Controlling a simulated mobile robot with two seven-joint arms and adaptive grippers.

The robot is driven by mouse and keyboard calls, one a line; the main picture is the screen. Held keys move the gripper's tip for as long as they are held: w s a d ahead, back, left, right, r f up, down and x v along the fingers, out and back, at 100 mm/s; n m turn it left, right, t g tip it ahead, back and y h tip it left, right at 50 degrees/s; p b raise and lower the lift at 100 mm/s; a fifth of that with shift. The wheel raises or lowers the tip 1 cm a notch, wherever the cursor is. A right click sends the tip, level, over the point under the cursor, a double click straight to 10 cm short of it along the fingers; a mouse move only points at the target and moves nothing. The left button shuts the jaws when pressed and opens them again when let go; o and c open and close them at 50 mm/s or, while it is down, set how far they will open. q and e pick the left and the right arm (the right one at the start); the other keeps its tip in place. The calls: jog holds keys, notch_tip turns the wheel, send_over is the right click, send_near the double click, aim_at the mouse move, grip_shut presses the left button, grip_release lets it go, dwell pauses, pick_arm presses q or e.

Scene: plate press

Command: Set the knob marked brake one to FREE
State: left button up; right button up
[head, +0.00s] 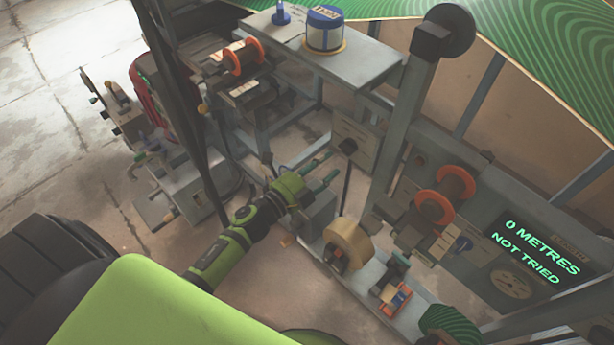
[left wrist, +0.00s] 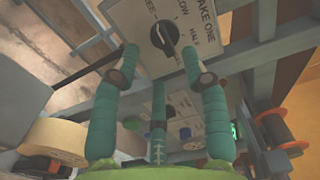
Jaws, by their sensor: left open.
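The brake one knob is a black knob (left wrist: 165,36) on a pale plate (left wrist: 190,14) with dark lettering. In the left wrist view the letters read partly "AKE ONE", with "LOW" and "HALF" near the knob and a partly hidden word at the left. I cannot tell for sure which word the knob points to. In the head view the knob (head: 347,146) is on the plate (head: 355,128) on a grey post. My left gripper (head: 330,166) is open and empty, its green fingers reaching toward the knob. In the left wrist view its fingertips (left wrist: 160,52) stand on either side, apart from the knob. My right gripper is not in view.
A tan roll (head: 347,240) stands on the bench below my left gripper. Orange-flanged spools (head: 435,205) and a screen (head: 540,250) reading "0 METRES NOT TRIED" are to the right. Grey frame posts (head: 400,140) stand close by. A table (head: 370,62) with a labelled drum (head: 325,30) is behind.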

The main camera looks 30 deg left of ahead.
pick_arm(q)
jog(key=v, duration=0.6)
jog(key=shift+s, duration=0.4)
jog(key=shift+a, duration=0.15)
